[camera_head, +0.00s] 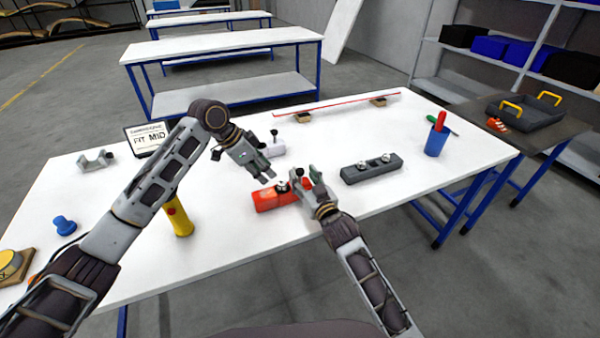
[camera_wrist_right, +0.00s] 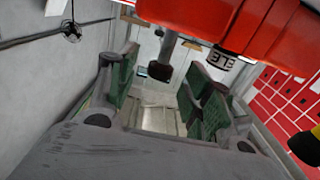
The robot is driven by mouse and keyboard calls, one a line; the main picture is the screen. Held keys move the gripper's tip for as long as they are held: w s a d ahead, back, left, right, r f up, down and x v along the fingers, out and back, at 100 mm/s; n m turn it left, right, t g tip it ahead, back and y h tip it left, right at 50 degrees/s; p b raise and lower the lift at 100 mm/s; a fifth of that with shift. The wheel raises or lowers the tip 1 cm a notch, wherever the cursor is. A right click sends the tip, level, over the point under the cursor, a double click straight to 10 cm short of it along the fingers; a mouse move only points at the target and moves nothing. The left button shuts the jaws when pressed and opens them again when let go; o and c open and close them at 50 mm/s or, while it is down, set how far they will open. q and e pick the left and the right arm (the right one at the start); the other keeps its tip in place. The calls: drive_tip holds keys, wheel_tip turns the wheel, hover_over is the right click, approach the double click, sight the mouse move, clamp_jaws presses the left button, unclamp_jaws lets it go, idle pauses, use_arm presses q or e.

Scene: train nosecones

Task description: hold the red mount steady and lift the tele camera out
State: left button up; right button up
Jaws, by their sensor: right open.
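The red mount (camera_head: 268,199) lies on the white table, near its middle. A small dark-and-silver piece (camera_head: 282,187) stands on it and may be the tele camera. A dark, stalk-like part (camera_wrist_right: 160,68) shows beyond the finger gap. My right gripper (camera_head: 306,176) is open at the mount's right end, its green pads apart in the wrist view (camera_wrist_right: 163,90). My left gripper (camera_head: 267,178) hangs above and behind the mount; its finger gap is unclear.
A grey mount (camera_head: 371,168) with two silver-topped pieces lies to the right. A white mount (camera_head: 273,149) sits behind the left gripper. A yellow cylinder (camera_head: 179,218) stands left, a blue cup (camera_head: 436,141) right. The table's front right is clear.

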sight(302, 174)
drive_tip(key=shift+x, duration=1.6)
